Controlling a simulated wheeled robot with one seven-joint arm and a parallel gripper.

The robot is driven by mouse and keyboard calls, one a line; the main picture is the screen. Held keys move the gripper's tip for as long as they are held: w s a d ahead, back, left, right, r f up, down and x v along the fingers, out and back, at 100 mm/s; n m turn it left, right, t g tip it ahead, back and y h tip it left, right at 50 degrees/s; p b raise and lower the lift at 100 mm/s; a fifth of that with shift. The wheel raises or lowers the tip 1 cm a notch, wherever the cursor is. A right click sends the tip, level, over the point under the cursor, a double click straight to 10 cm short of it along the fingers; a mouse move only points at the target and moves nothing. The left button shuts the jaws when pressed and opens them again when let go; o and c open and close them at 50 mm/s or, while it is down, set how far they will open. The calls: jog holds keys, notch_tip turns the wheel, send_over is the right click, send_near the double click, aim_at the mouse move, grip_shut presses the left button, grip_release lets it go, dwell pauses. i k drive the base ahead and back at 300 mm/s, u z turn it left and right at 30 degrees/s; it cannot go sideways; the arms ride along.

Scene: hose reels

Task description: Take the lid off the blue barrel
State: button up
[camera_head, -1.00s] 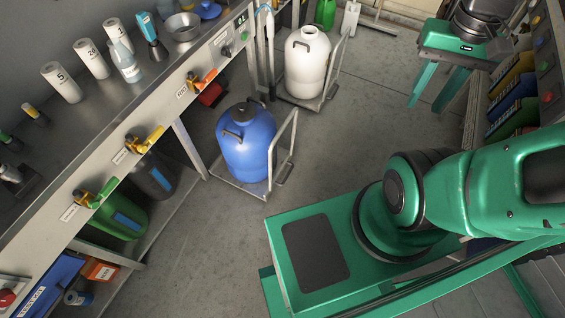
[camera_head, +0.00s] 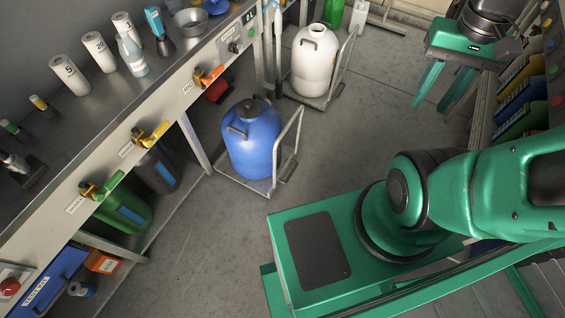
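The blue barrel (camera_head: 252,145) stands upright on a small flat trolley (camera_head: 241,186) on the floor, left of the picture's middle. A dark lid (camera_head: 247,108) sits on top of it. My green arm and base fill the lower right. My gripper is outside the picture, so its state is hidden.
A workbench (camera_head: 128,117) with colored taps runs along the left, beside the barrel. A white barrel (camera_head: 313,62) stands on another trolley behind. A green stand (camera_head: 458,55) is at the upper right. The floor between the blue barrel and my base is clear.

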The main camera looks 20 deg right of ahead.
aim_at(246, 108)
jog(key=z, duration=0.25)
jog(key=k, duration=0.25)
jog(key=u, duration=0.45)
jog(key=i, duration=1.2)
jog(key=z, duration=0.45)
